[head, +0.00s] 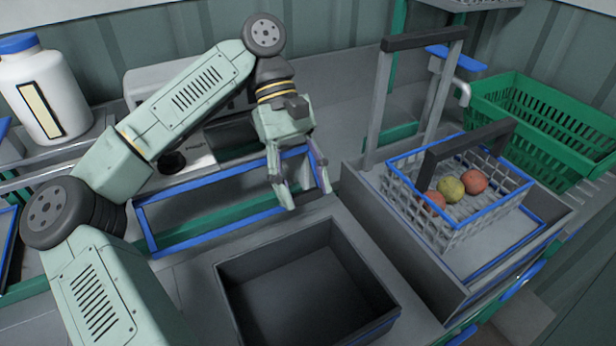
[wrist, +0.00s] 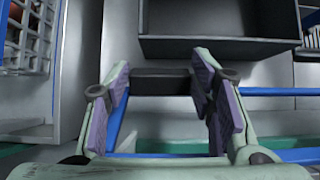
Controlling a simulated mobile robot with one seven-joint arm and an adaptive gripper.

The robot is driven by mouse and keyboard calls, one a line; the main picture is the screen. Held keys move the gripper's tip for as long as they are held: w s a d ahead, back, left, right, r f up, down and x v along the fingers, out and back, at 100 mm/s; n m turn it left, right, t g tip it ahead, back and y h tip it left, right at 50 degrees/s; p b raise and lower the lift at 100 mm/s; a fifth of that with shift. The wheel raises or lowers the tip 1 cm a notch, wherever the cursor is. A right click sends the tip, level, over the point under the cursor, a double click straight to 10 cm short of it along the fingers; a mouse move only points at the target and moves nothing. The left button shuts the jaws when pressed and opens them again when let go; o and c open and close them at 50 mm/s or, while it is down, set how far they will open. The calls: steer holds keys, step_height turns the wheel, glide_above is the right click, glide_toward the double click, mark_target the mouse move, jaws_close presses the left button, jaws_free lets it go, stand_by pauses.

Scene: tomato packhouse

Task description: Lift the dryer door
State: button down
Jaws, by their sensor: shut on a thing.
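A blue-framed panel (head: 150,232), which looks like the dryer door, lies in front of the pale machine; green shows through its frame. My gripper (head: 309,199) is at the panel's right end, pointing down. In the wrist view my gripper (wrist: 163,100) has a dark bar (wrist: 160,74) between its two fingers, which looks like the door's handle. The fingers are shut on this bar. The bar cannot be made out in the head view. The blue frame also shows in the wrist view (wrist: 280,91).
An empty dark grey bin (head: 300,285) stands in front of the panel. To the right, a wire basket (head: 440,215) with several tomatoes sits in a grey basin below a black-topped frame (head: 425,38). A green crate (head: 545,120) is at far right, a white jar (head: 45,95) at left.

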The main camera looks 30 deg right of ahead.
mark_target(291, 159)
stand_by(0.4)
steer(key=c, duration=0.7)
jaws_free()
steer(key=shift+r, duration=0.15)
steer(key=shift+v, duration=3.65)
steer(key=shift+w, duration=0.1)
